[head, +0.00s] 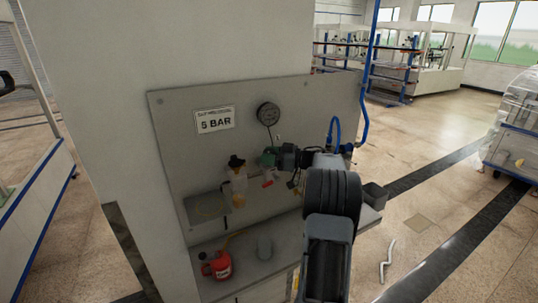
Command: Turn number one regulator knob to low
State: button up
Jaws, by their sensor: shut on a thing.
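A grey wall panel holds an air unit with a black knob (237,161) on top and a yellowish bowl (239,185) below it. To its right sits a small greenish part (267,158), below a round gauge. My arm reaches up from the bottom right, and my gripper (284,157) is at this greenish part, shut on what seems to be a regulator knob. The jaws and the knob are small and partly hidden by my wrist, so the knob's setting and number cannot be read. The black knob on the left stands apart from my gripper.
A round dark gauge (268,113) and a "5 BAR" sign (215,120) are on the panel. A red can (217,265) stands on the lower shelf. A blue pipe (368,80) runs up at the right edge. Open floor lies to the right.

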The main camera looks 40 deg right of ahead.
jog(key=shift+n+g+y, duration=1.7)
jog(key=shift+g, duration=0.3)
jog(key=shift+n+g+y, duration=0.3)
jog(key=shift+g, duration=0.1)
jog(key=o, duration=0.9)
jog(key=shift+o, duration=0.2)
